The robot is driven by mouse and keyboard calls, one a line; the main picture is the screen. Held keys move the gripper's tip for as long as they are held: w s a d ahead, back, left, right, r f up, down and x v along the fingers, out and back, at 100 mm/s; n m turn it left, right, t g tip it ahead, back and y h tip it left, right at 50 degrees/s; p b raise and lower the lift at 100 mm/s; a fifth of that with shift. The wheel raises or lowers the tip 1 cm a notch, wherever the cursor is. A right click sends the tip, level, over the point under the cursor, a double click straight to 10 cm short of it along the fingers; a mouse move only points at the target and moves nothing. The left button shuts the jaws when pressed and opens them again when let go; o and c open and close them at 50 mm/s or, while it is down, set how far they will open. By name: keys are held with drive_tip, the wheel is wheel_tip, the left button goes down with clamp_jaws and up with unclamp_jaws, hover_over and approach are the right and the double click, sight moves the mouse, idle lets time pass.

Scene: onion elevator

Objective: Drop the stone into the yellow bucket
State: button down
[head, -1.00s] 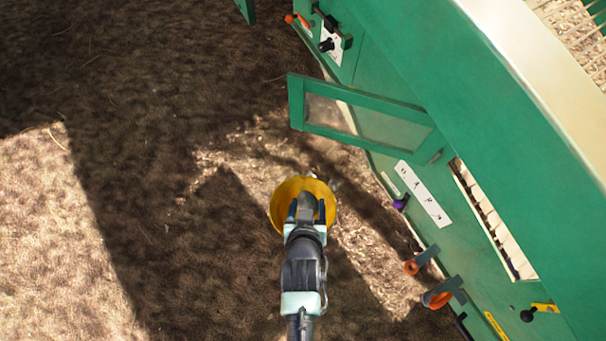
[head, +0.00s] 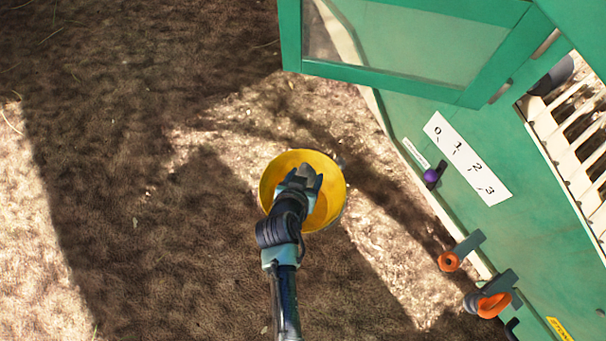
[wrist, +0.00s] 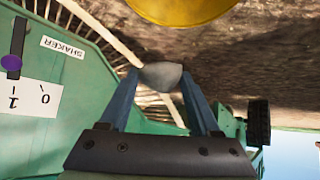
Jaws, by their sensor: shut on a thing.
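The yellow bucket (head: 328,171) stands on the ground in the middle of the head view. Part of it shows at the top of the wrist view (wrist: 185,8). My gripper (head: 301,180) is over the bucket's opening in the head view. In the wrist view my gripper (wrist: 160,85) is shut on a grey stone (wrist: 163,75), held between the fingertips. The stone shows in the head view as a grey lump at the fingertips (head: 305,171). I cannot tell exactly how high it is above the bucket.
The green machine (head: 410,120) stands to the right, with an open windowed door (head: 400,45) at upper right. A 0–3 scale (head: 467,158) with a purple knob (head: 431,176) and orange-ended handles (head: 487,304) are on its side. Bare ground is free on the left.

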drive_tip(key=w+f+m+b, duration=0.1)
drive_tip(key=w+f+b, duration=0.1)
drive_tip(key=f+b, duration=0.8)
drive_tip(key=w+f+h+b, duration=0.1)
drive_tip(key=w+f+b, duration=0.1)
drive_tip(key=f+b, duration=0.7)
drive_tip(key=shift+d+f+m+g+b, duration=0.15)
drive_tip(key=shift+f+m+g+b, duration=0.15)
drive_tip(key=shift+f+m+b, duration=0.1)
drive_tip(key=shift+r, duration=0.1)
drive_tip(key=shift+c, duration=1.4)
unclamp_jaws()
drive_tip(key=shift+o, duration=1.3)
drive_tip(key=p+v, duration=0.8)
drive_tip(key=v, duration=0.5)
drive_tip(key=shift+a, duration=0.2)
